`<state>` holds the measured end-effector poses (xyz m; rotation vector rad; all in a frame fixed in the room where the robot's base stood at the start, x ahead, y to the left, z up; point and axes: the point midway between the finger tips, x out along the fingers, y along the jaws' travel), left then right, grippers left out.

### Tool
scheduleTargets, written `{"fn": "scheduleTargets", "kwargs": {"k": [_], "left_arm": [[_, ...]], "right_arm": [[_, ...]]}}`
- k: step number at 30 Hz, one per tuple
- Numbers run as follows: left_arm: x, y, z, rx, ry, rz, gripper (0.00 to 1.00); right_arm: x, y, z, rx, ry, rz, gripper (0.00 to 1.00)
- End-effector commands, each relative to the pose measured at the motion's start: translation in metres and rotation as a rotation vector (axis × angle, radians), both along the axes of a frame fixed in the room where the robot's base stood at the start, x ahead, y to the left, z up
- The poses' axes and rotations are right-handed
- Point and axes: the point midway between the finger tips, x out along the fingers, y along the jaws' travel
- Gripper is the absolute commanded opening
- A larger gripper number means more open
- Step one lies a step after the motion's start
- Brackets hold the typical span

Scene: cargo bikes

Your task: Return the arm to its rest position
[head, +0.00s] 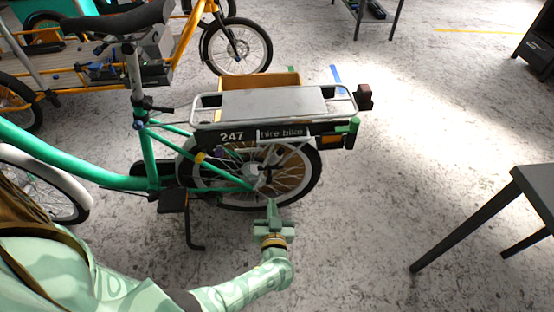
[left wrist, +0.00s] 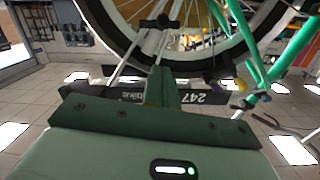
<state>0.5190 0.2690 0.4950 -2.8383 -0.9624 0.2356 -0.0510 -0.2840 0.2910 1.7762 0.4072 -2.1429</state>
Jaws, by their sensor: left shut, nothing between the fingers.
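My left arm comes in from the lower left in the head view. Its pale green gripper (head: 272,208) is held in front of the rear wheel (head: 290,172) of a green hire bike, with its fingers together and nothing between them. In the left wrist view the shut fingers (left wrist: 161,82) point toward the wheel (left wrist: 200,45) and the black number panel marked 247 (left wrist: 212,98). Whether the fingertips touch the bike cannot be told. My right gripper is in neither view.
The green bike's frame (head: 150,155) and rear rack (head: 268,103) stand close by the gripper. A yellow cargo bike (head: 186,40) stands behind. A dark table (head: 535,187) is at the right. Open grey floor (head: 375,190) lies between table and bike.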

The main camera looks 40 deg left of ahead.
Motion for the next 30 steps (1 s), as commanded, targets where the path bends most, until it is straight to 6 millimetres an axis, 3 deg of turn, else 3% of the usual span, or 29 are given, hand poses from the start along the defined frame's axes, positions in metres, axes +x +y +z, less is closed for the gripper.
{"fn": "scheduleTargets", "kwargs": {"k": [23,26,28,29,30], "left_arm": [[0.000,-0.003,-0.003,-0.052,-0.026,-0.018,0.00],[0.017,-0.032,-0.010,-0.152,-0.033,-0.181,0.00],[0.025,-0.061,-0.024,-0.226,0.020,-0.358,0.00],[0.018,-0.074,-0.039,-0.256,0.077,-0.437,0.00],[-0.002,-0.087,-0.065,-0.298,0.187,-0.532,0.00]], "right_arm": [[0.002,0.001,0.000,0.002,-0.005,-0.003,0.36],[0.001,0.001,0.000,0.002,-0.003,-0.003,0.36],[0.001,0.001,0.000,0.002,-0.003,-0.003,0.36],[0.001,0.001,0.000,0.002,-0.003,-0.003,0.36],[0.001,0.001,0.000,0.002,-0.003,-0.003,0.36]]}}
